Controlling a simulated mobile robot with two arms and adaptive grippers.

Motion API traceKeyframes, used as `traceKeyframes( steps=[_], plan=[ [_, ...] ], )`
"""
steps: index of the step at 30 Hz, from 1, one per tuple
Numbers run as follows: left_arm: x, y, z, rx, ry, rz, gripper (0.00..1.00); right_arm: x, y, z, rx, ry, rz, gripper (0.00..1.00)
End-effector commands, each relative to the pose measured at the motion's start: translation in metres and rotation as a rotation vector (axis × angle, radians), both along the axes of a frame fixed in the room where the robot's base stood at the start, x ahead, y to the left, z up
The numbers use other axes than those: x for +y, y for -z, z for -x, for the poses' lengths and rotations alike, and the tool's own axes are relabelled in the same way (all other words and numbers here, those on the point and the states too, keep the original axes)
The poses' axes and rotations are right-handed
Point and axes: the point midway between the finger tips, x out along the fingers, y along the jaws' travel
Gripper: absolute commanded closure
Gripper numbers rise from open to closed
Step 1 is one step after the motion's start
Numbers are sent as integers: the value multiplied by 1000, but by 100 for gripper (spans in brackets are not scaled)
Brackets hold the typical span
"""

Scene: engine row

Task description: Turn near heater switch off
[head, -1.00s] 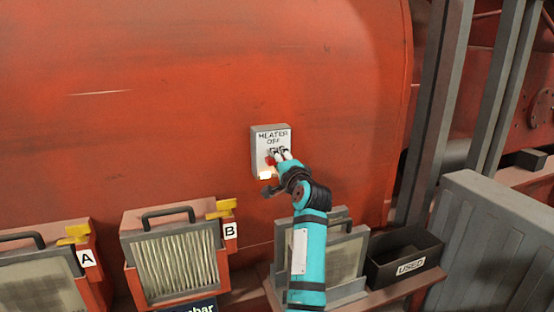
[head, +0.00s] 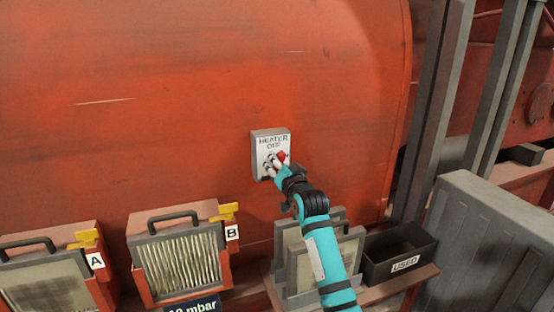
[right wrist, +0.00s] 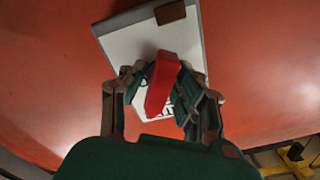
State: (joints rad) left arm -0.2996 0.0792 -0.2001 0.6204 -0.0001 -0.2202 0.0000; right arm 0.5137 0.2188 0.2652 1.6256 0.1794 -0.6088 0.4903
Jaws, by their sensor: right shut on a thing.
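The heater switch box (head: 257,150) is a small grey box with a white face on the red tank wall, lettered "HEATER OFF". Its red switch lever (head: 282,156) points up and right in the head view. My right gripper (head: 275,164) is at the box face, its fingers shut on the lever. In the right wrist view the red lever (right wrist: 161,85) sits between the two fingers (right wrist: 160,98). A small dark brown lamp (right wrist: 171,12) on the box is unlit there. The fingers hide part of the lettering. My left gripper is not in view.
Filter units marked A (head: 50,284) and B (head: 180,262), with yellow handles, stand below left. Spare filter panels (head: 290,245) and a black "USED" bin (head: 398,251) sit on a ledge beneath my right arm. Grey posts (head: 430,110) rise at right.

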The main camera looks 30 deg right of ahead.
Motion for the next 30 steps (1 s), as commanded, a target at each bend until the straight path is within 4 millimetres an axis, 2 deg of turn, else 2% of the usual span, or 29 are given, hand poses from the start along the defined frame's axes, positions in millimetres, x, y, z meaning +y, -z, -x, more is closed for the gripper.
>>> traceKeyframes(
  steps=[3, 15, 30],
  plan=[
    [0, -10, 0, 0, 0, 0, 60, -1, -2, 0, 29, 0, 111, 100],
    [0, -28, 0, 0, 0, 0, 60, 0, -1, 0, 104, 0, 424, 100],
    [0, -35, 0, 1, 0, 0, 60, 0, 1, 0, 141, -1, 579, 100]
  ],
)
